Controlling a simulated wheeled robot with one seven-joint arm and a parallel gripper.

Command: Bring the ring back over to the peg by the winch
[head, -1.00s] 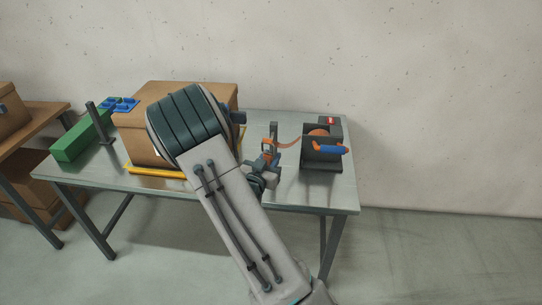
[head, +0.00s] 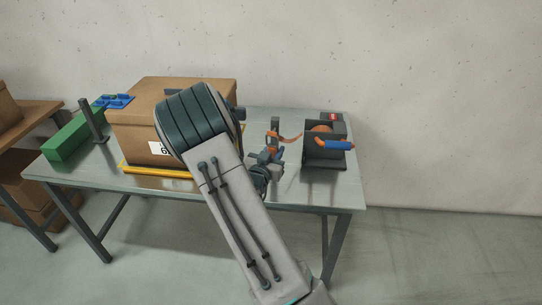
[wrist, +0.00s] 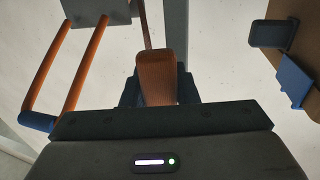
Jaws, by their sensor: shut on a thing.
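My gripper (head: 268,157) is low over the table's front right part, just left of the winch (head: 325,151), with its fingers shut. In the wrist view an orange-brown piece (wrist: 156,76) stands between the fingers. It looks like part of the ring, but no full ring outline shows. An orange strap (head: 290,137) runs from the winch to the left, towards a dark upright peg (head: 274,127) just behind my gripper. I cannot tell whether the ring touches this peg. The winch has a blue handle (head: 334,144) on its front.
A large cardboard box (head: 130,130) in a yellow frame (head: 150,170) stands close to the left of my arm. Further left are a dark post (head: 92,120), a green block (head: 66,143) and blue pieces (head: 115,101). The metal table (head: 340,185) is bare at its front right corner.

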